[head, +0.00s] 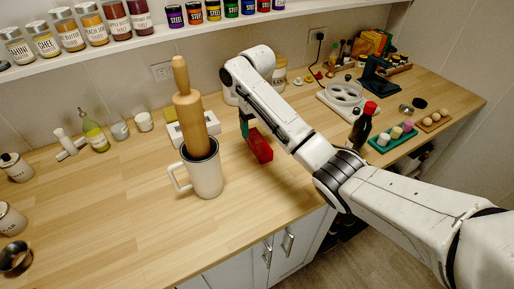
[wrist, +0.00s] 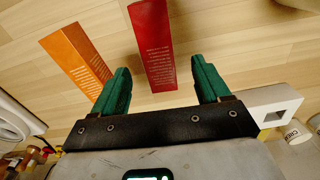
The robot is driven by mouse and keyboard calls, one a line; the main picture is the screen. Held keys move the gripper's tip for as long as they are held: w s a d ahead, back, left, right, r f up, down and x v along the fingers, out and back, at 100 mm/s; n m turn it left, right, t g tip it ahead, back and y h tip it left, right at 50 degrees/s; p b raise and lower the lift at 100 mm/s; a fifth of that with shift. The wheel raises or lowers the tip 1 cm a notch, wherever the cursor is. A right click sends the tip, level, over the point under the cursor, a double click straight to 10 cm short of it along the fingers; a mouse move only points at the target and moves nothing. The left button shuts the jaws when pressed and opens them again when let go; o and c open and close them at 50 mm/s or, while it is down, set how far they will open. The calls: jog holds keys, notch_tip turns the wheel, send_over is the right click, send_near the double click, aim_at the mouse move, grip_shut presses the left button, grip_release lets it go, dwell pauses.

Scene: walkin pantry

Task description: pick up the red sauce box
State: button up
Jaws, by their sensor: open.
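The red sauce box (head: 260,147) is a red block with pale print on the wooden counter, to the right of the white mug. In the wrist view the red sauce box (wrist: 152,42) extends away from my gripper (wrist: 160,72), its near end between the two green fingertips. The fingers are spread, with a gap on each side of the box and nothing held. In the head view my gripper (head: 246,129) is just at the back left of the box; one finger is hidden. An orange box (wrist: 76,58) lies left of the red one in the wrist view.
A white mug (head: 207,178) with a wooden rolling pin (head: 187,95) in it stands close left of the red box. A white holder (head: 213,125) is behind it. A dark bottle (head: 362,127) and a green tray (head: 381,145) stand to the right. The front left counter is mostly clear.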

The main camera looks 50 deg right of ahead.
aim_at(258, 140)
jog(key=shift+s+d+f+p, duration=0.1)
jog(key=shift+f+p, duration=0.25)
jog(key=shift+f, duration=1.25)
jog(key=shift+s+f+p, duration=0.1)
jog(key=shift+f+p, duration=0.2)
jog(key=shift+f, duration=1.25)
jog(key=c, duration=1.1)
jog(key=shift+r, duration=0.1)
jog(key=shift+c, duration=0.2)
